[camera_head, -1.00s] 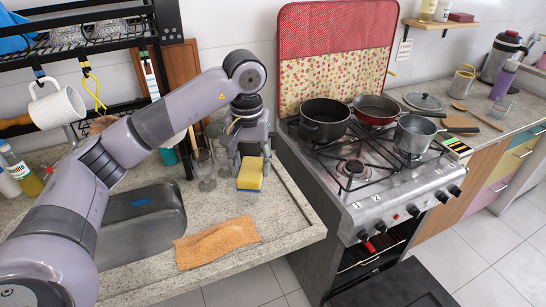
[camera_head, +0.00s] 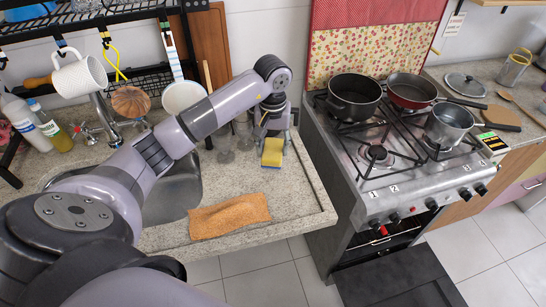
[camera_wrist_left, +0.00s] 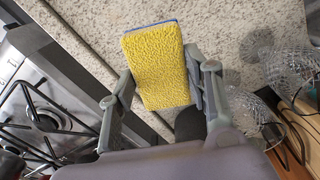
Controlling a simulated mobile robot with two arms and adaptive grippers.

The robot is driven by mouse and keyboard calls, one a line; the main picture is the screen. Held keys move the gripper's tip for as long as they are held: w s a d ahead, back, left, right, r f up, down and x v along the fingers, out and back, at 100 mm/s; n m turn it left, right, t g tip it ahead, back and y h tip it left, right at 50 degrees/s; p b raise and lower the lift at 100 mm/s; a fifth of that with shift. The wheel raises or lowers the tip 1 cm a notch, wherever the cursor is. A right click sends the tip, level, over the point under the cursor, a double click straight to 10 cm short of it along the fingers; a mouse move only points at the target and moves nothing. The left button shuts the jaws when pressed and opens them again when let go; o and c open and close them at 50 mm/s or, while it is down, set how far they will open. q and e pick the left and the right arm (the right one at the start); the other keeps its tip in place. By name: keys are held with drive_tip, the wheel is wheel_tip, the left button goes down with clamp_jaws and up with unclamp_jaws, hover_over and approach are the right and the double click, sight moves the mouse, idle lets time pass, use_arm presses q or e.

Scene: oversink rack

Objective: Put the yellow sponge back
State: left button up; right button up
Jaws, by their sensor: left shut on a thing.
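The yellow sponge (camera_head: 272,152) has a blue layer on one side and is held over the right part of the counter, left of the stove. My left gripper (camera_head: 273,133) is shut on it. In the left wrist view the yellow sponge (camera_wrist_left: 158,68) sits between the two fingers of my left gripper (camera_wrist_left: 160,88), with granite counter behind it. I cannot tell how high it is above the counter. My right gripper is not in view.
An orange cloth (camera_head: 229,215) lies near the counter's front edge. The sink (camera_head: 172,195) is partly hidden by my arm. Clear glasses (camera_wrist_left: 290,65) stand close beside the gripper. A stove (camera_head: 385,160) with pots is to the right. A black rack (camera_head: 85,22) hangs above the sink.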

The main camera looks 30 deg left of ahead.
use_arm(q)
wheel_tip(320, 180, down, 6)
drive_tip(key=shift+p, duration=0.7)
drive_tip(key=shift+f, duration=0.15)
drive_tip(key=shift+f+b, duration=0.15)
drive_tip(key=shift+b, duration=0.15)
drive_tip(key=o, duration=1)
